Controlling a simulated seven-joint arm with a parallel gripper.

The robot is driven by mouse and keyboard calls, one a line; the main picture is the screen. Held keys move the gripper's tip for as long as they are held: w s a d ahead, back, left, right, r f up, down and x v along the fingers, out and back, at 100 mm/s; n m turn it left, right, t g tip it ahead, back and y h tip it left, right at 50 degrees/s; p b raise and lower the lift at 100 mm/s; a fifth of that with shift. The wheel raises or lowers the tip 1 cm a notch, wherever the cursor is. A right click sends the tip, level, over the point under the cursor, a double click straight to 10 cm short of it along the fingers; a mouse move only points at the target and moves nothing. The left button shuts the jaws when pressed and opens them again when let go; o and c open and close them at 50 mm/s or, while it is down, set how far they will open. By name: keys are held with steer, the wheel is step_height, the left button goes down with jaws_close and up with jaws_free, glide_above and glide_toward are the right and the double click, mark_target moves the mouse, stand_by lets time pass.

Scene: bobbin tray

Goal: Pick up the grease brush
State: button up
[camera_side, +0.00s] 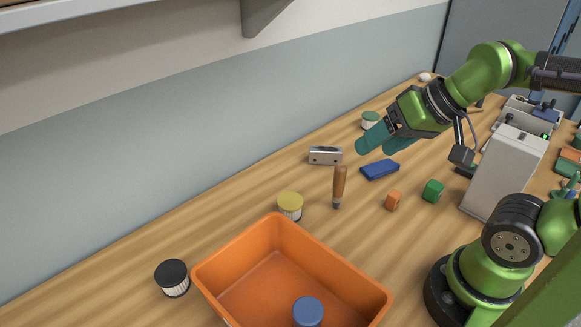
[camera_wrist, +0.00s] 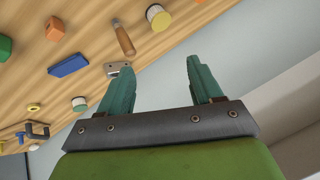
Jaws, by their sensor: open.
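The grease brush (camera_side: 339,185) has a brown wooden handle and a short metal end with dark bristles. It lies or stands on the wooden table, just behind the orange bin; its handle points away from the bin in the side view. It also shows in the wrist view (camera_wrist: 124,38), near the top, beyond the fingertips. My gripper (camera_side: 378,143) has teal fingers and is in the air above the table, up and to the right of the brush. In the wrist view its fingers (camera_wrist: 158,68) are spread apart with nothing between them.
An orange bin (camera_side: 235,240) holds a blue-topped spool (camera_side: 308,311). Yellow-topped (camera_side: 290,205), black-topped (camera_side: 172,277) and green-topped (camera_side: 370,120) spools stand around. A metal block (camera_side: 325,155), blue block (camera_side: 380,169), orange block (camera_side: 393,201) and green block (camera_side: 433,190) lie near the brush. A wall runs behind.

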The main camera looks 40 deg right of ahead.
steer(key=n+g, duration=0.3)
steer(key=n, duration=0.6)
glide_toward(344, 166)
steer(key=x, duration=0.9)
steer(key=shift+a+f, duration=0.1)
steer(key=shift+f, duration=0.15)
steer(key=shift+s+x, duration=0.1)
steer(key=shift+x, duration=1.2)
steer(key=shift+s+x, duration=0.15)
steer(key=shift+x, duration=1.15)
steer(key=c, duration=1.1)
